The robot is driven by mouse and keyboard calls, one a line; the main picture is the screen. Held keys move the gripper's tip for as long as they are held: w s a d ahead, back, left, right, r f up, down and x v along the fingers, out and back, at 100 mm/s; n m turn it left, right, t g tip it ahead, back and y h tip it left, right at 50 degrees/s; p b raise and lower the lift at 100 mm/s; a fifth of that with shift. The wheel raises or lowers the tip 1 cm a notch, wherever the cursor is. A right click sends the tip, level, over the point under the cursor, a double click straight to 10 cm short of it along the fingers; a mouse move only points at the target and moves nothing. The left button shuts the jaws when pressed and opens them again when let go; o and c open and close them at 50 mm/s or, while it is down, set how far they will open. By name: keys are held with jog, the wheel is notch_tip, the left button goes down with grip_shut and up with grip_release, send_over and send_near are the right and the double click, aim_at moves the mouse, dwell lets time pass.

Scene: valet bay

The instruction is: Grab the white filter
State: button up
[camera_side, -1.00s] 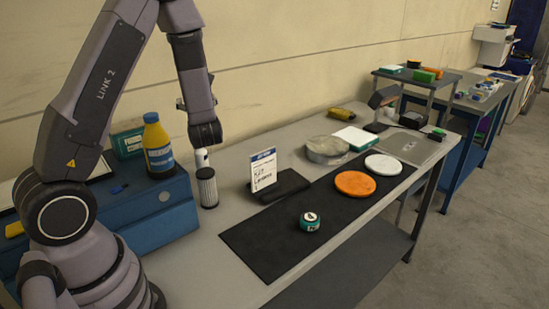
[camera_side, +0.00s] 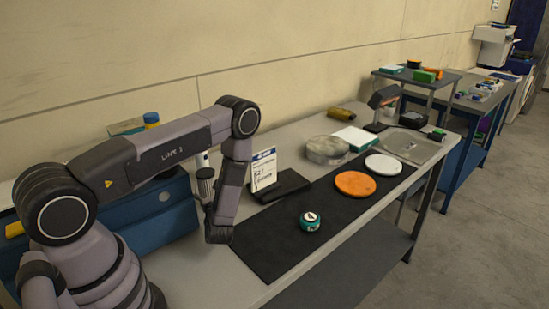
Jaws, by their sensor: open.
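My gripper (camera_side: 208,213) is low beside the filter, mostly hidden behind my own wrist. The little of it that shows is open. I cannot tell whether it touches the filter or how the fingers lie around it.
A card on a dark stand (camera_side: 287,186) is close on the right. A black mat (camera_side: 262,240) holds a teal tin (camera_side: 310,221), an orange disc (camera_side: 355,184) and a white disc (camera_side: 383,165). The blue toolbox (camera_side: 165,222) stands left.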

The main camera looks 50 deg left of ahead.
jog(key=shift+f, duration=0.35)
jog(key=shift+w+a+f, duration=0.1)
jog(key=shift+a, duration=0.1)
jog(key=x, duration=0.4)
jog(key=shift+a, duration=0.25)
jog(key=shift+w, duration=0.1)
jog(key=c, duration=1.2)
